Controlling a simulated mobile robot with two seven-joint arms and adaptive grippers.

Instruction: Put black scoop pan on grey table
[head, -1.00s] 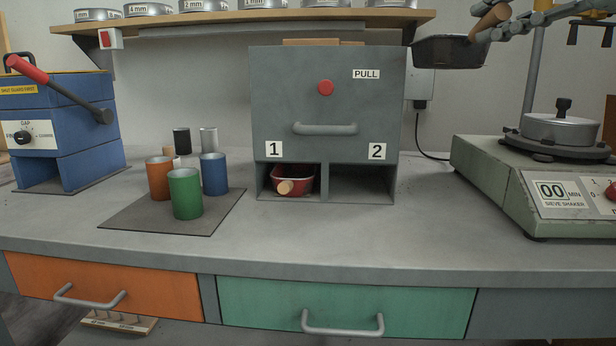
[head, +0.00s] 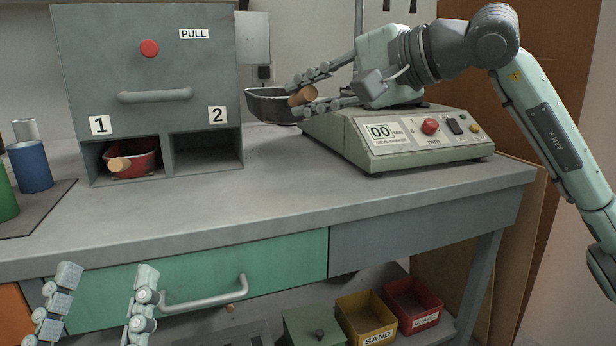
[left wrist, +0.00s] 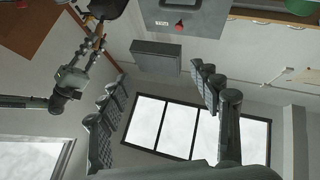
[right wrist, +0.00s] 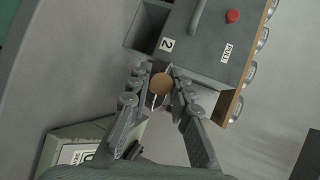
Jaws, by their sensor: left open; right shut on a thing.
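The black scoop pan (head: 268,105) is a dark open pan with a wooden handle (head: 301,96). My right gripper (head: 308,92) is shut on that handle and holds the pan in the air, in front of the wall between the grey cabinet and the sieve shaker. In the right wrist view the round handle end (right wrist: 161,84) shows between the fingers; the pan body is mostly hidden. The grey table (head: 230,208) is a concrete-coloured bench top, bare at its middle. My left gripper (head: 100,290) is open and empty, low in front of the green drawer.
The grey cabinet (head: 140,60) has slots 1 and 2; a red pan (head: 140,158) sits in slot 1 and slot 2 is empty. The sieve shaker (head: 400,140) stands on the right. Blue (head: 30,166) and green cups stand at left. Bins sit below the bench.

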